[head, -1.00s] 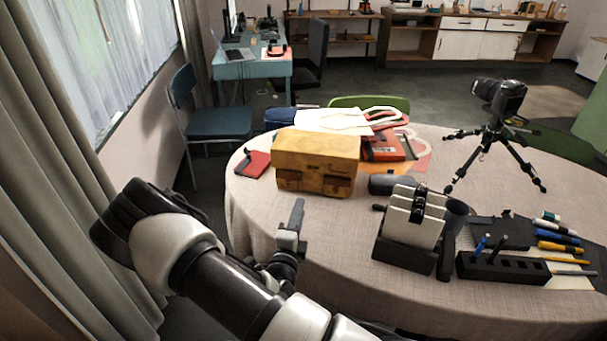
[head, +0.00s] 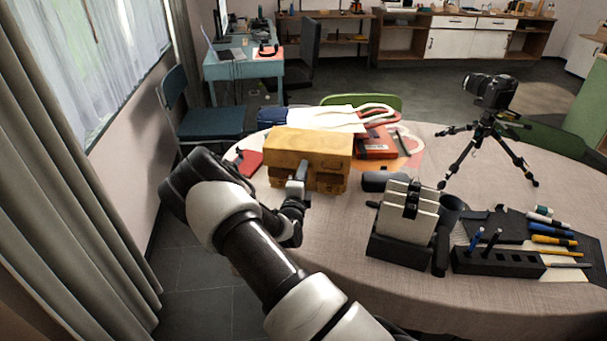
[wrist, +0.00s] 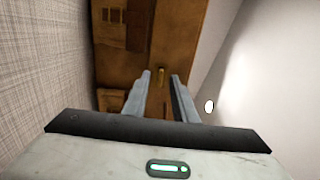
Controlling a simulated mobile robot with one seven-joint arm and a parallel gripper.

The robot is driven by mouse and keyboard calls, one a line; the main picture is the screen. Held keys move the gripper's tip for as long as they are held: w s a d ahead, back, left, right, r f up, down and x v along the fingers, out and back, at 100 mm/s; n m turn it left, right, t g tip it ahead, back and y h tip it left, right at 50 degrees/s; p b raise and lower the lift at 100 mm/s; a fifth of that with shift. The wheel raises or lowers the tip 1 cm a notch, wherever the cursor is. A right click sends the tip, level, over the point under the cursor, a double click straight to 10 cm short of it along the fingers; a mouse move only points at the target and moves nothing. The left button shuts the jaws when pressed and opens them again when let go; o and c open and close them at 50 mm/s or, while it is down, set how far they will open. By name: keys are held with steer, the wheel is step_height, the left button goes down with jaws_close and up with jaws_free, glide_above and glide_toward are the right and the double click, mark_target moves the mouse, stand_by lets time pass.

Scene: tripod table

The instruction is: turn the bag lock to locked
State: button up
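The tan-brown bag (head: 312,146) stands upright on the left part of the round table. Its front faces my arm, and part of that front is hidden behind my gripper in the head view. In the wrist view the bag (wrist: 135,60) fills the upper middle, and a small brass-coloured lock (wrist: 161,75) shows on it. My gripper (head: 304,168) is in front of the bag. In the wrist view its two fingers (wrist: 160,85) are apart with nothing held between them, and the lock shows just beyond the gap. I cannot tell whether the fingertips touch the bag.
A red book (head: 375,143) and a white-and-red cloth bag (head: 340,119) lie behind the bag. A camera tripod (head: 490,135) stands at the right. The table's front middle is clear.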

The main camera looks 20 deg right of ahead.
steer(key=shift+w+d, duration=0.1)
steer(key=shift+w, duration=0.05)
steer(key=shift+c, duration=0.4)
jaws_close()
steer(key=shift+m, duration=0.3)
steer(key=shift+m+p, duration=1.95)
steer(key=shift+m, duration=6.65)
